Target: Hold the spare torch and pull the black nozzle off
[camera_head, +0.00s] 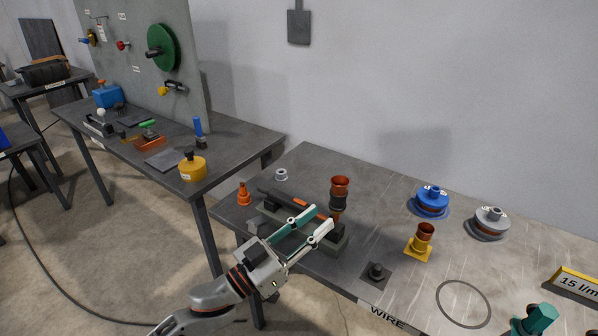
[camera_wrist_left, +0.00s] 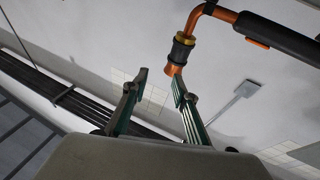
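The spare torch (camera_head: 275,195) lies in a dark stand (camera_head: 338,238) on the near table, its black handle with an orange trigger pointing back left. Its orange neck (camera_head: 336,216) bends upward at the right end. The black nozzle (camera_head: 339,203) is on the neck, with a copper-orange end (camera_head: 340,184) on top. The upside-down left wrist view shows the nozzle (camera_wrist_left: 182,48) with a gold ring, and the handle (camera_wrist_left: 275,32). My left gripper (camera_head: 318,221) is open and empty, in front of the torch; its fingertips (camera_wrist_left: 160,77) appear close to the copper end. Contact is unclear.
A small orange cone-shaped piece (camera_head: 243,195) and grey ring (camera_head: 281,174) stand left and behind. A yellow-based copper cup (camera_head: 422,238), black fitting (camera_head: 376,271), blue spool-like part (camera_head: 431,200) and grey one (camera_head: 488,222) are to the right. Free tabletop lies between them.

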